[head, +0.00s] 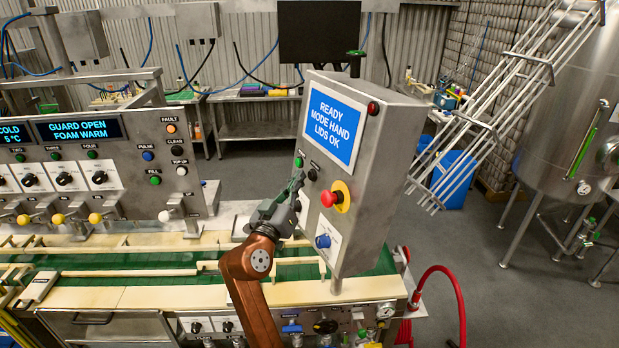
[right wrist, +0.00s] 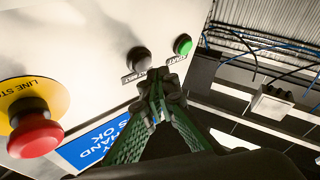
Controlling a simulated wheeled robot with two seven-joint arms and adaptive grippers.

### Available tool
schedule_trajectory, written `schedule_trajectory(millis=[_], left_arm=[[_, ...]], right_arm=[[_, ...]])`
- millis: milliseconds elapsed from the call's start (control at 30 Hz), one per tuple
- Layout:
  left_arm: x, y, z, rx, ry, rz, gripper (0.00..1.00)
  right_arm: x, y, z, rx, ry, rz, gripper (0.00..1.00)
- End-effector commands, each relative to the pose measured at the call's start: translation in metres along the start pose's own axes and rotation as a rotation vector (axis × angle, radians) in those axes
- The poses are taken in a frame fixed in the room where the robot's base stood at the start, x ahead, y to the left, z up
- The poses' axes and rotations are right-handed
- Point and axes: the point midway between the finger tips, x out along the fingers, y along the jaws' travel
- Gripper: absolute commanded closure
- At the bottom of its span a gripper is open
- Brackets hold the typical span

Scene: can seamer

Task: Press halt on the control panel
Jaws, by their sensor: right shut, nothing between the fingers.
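The control panel (head: 364,165) is a grey tilted box with a blue screen reading "READY MODE HAND LIDS OK". Below the screen are a green button (head: 299,162) and a dark button (head: 312,175); both also show in the right wrist view, green (right wrist: 183,45) and dark (right wrist: 138,60). A red mushroom button on a yellow disc (head: 335,197), marked "LINE ST…" in the right wrist view, sits lower. My right gripper (head: 298,180) is shut and empty, its tips just in front of the panel near the dark button; contact cannot be told. My left gripper is not in view.
A blue knob (head: 323,241) is low on the panel. A green conveyor (head: 150,284) runs below my right arm. A second panel (head: 120,150) with several buttons stands left.

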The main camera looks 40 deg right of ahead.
Motion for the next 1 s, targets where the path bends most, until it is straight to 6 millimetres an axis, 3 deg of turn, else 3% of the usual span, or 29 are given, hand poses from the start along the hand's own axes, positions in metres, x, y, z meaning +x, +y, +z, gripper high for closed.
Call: schedule_trajectory(millis=[433, 1000], left_arm=[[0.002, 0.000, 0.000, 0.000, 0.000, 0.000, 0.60], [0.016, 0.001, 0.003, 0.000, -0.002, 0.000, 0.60]], right_arm=[[-0.004, -0.003, -0.003, 0.002, 0.000, -0.001, 1.00], [-0.036, -0.026, -0.026, 0.001, -0.001, -0.001, 1.00]])
